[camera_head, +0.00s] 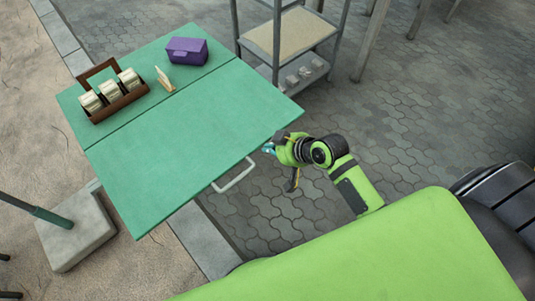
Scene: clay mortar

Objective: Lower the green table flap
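The green table (145,75) stands at upper left, and its green flap (190,130) is up, level with the rest of the top along a dark seam. A pale bar handle (233,177) juts out from the flap's front edge. My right gripper (280,166) is just right of the flap's front edge and to the right of the handle, apart from the handle. Its fingers look spread, with nothing between them. Whether a finger touches the flap's edge is unclear. My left gripper is not in view.
A brown carrier with several pale jars (122,98), a small wooden stand (164,79) and a purple box (187,51) sit on the table behind the seam. A metal shelf (290,35) stands behind. A post on a concrete base (75,232) stands left. The flap is bare.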

